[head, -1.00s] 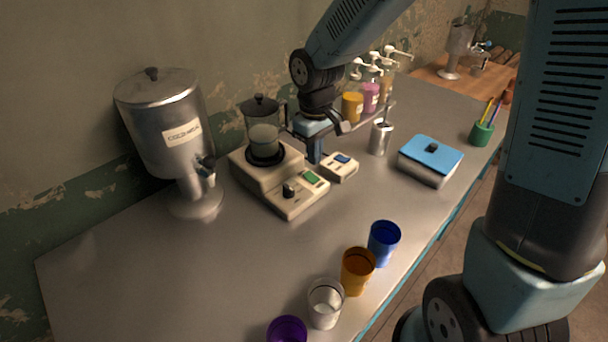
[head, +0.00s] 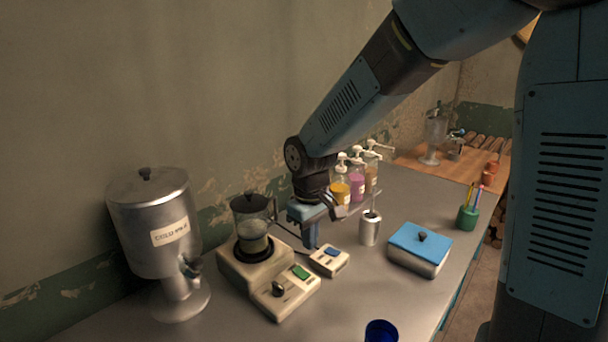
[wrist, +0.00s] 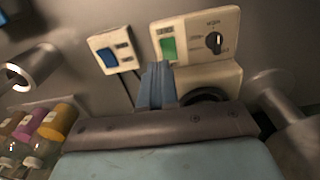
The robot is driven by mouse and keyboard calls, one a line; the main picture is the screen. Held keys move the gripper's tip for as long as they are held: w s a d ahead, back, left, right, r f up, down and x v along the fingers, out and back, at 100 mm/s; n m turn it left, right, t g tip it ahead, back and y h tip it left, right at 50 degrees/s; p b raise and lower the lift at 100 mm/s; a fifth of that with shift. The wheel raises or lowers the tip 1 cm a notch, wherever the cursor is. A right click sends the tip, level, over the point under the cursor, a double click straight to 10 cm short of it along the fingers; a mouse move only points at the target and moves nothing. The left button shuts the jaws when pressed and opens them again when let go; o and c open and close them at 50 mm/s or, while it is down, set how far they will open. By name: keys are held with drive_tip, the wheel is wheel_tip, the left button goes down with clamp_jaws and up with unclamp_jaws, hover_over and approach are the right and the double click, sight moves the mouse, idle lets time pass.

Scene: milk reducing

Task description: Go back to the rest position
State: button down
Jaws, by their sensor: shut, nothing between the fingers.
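My gripper (head: 311,236) hangs over the counter in the head view, just right of the glass jug (head: 252,224) and behind the small switch box. Its fingers are together and hold nothing. In the wrist view the closed blue fingers (wrist: 157,85) point toward the gap between the small switch box (wrist: 115,50) and the cream heater base (wrist: 196,45). The jug sits on the heater base and holds a pale greenish liquid. My arm reaches in from the upper right.
A steel cold milk dispenser (head: 152,225) stands at the left. Syrup pump bottles (head: 356,182) stand behind my gripper. A steel cup (head: 370,228), a blue-lidded box (head: 420,250) and a green pen cup (head: 467,217) are to the right. A blue cup (head: 381,331) is at the bottom edge.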

drive_tip(key=s+d+r+m+t, duration=0.1)
drive_tip(key=s+d+r+m, duration=0.1)
drive_tip(key=d+r, duration=0.45)
drive_tip(key=s+d+r+m+t, duration=0.2)
drive_tip(key=s+d+r+m, duration=0.1)
drive_tip(key=d+r, duration=0.3)
drive_tip(key=s+d+r+m+t, duration=0.2)
drive_tip(key=s+d+r+m, duration=0.2)
drive_tip(key=s+d, duration=0.6)
drive_tip(key=shift+d+r, duration=0.2)
drive_tip(key=shift+r, duration=0.05)
